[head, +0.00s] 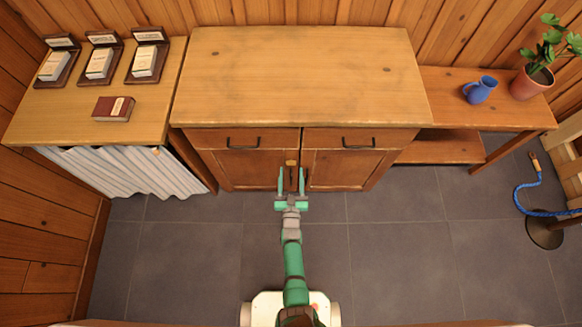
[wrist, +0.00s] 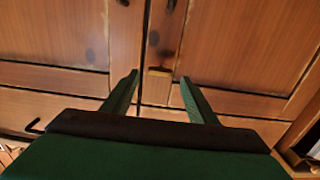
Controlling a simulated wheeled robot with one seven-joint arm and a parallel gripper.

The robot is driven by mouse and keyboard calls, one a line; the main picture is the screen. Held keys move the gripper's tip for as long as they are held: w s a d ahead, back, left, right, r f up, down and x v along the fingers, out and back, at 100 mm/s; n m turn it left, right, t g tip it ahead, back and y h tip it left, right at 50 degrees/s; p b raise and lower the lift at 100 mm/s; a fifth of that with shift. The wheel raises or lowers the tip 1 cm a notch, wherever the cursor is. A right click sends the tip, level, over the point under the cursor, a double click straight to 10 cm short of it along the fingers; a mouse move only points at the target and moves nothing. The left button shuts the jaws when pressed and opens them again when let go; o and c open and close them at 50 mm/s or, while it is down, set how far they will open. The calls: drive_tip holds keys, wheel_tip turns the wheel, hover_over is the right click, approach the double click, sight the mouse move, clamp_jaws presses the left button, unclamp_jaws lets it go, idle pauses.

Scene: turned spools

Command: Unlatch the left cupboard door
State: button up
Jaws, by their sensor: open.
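The wooden cupboard (head: 300,100) stands against the back wall, with two doors below two drawers. The left door (head: 248,168) looks closed beside the right door (head: 340,168). A small yellowish latch block (head: 291,163) sits at the top where the doors meet. The wrist view is upside down, so the left door (wrist: 240,45) is on its right. There the latch block (wrist: 160,71) shows between the fingertips, with a gap on both sides. My gripper (head: 291,173) is open and empty in front of the doors. It also shows in the wrist view (wrist: 159,78).
Black drawer handles (head: 243,144) lie above the doors. A side table (head: 90,105) with card holders, a dark red box (head: 113,108) and a white curtain stands left. A shelf bench (head: 440,100) with a blue jug (head: 480,90) and plant stands right.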

drive_tip(key=shift+w, duration=1.75)
drive_tip(key=c, duration=1.1)
